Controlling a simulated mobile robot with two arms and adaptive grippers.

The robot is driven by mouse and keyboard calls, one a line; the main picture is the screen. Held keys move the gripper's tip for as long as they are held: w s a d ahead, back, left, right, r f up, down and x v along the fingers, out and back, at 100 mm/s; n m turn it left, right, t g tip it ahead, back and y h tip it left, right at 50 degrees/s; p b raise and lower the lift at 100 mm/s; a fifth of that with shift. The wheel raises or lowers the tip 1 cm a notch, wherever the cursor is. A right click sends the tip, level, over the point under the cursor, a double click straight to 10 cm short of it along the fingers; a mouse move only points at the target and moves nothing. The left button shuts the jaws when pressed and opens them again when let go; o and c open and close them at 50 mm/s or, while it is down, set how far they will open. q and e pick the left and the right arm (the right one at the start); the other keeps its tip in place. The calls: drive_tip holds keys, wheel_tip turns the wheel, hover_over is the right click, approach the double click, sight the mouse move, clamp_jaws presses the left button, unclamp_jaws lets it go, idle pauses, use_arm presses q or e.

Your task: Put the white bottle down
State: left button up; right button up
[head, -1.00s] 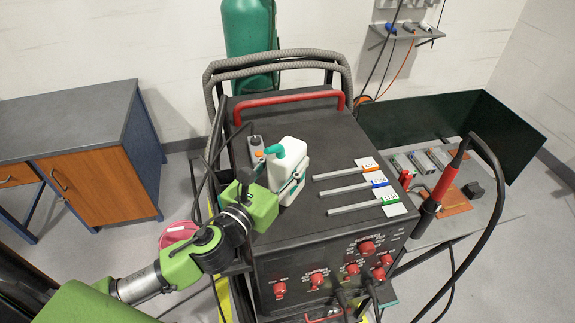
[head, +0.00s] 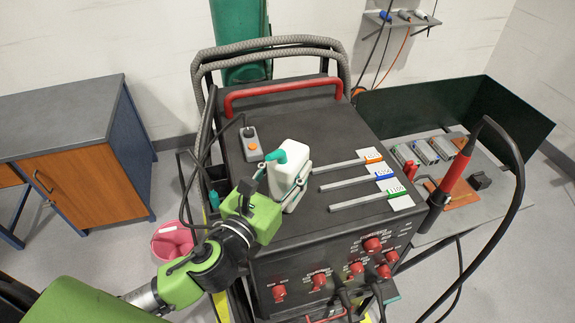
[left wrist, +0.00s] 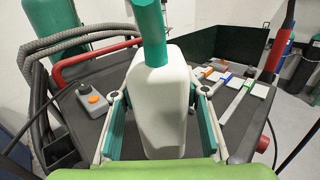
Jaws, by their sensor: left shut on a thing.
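The white bottle (head: 291,158) has a teal spout and stands upright over the left part of the black machine top (head: 325,130). In the left wrist view the bottle (left wrist: 158,105) fills the middle, its teal neck at the top. My left gripper (head: 290,182) is shut on the bottle, with a teal-padded finger at each side; the fingers (left wrist: 161,118) also show in the left wrist view. The bottle's base is partly hidden by the gripper, so I cannot tell whether it touches the top. My right gripper is not in view.
A grey control box with an orange button (head: 250,143) lies left of the bottle. Three grey rods with coloured tags (head: 358,183) lie to its right. A red handle (head: 283,90) crosses the back. A pink bucket (head: 172,241) stands on the floor at left.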

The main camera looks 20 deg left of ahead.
sight(277, 182)
use_arm(q)
drive_tip(key=o, duration=1.2)
drive_tip(key=shift+w+a+f, duration=0.1)
drive_tip(key=shift+w+f, duration=0.05)
drive_tip(key=shift+r, duration=0.2)
drive_tip(key=shift+s+f, duration=0.15)
drive_tip(key=shift+s, duration=0.1)
drive_tip(key=s+b, duration=0.1)
drive_tip(key=s, duration=0.1)
drive_tip(key=s+a+b, duration=0.1)
drive_tip(key=s, duration=0.2)
drive_tip(key=shift+s+f, duration=0.1)
drive_tip(key=shift+f, duration=0.05)
drive_tip(key=s, duration=0.1)
drive_tip(key=s+p, duration=0.1)
drive_tip(key=s+a, duration=0.1)
drive_tip(key=shift+s+r, duration=0.35)
drive_tip(key=shift+s+a+p, duration=0.15)
drive_tip(key=shift+s+p, duration=0.55)
drive_tip(key=shift+s, duration=0.55)
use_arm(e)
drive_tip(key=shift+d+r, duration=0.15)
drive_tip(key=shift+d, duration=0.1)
use_arm(q)
drive_tip(key=shift+f, duration=0.1)
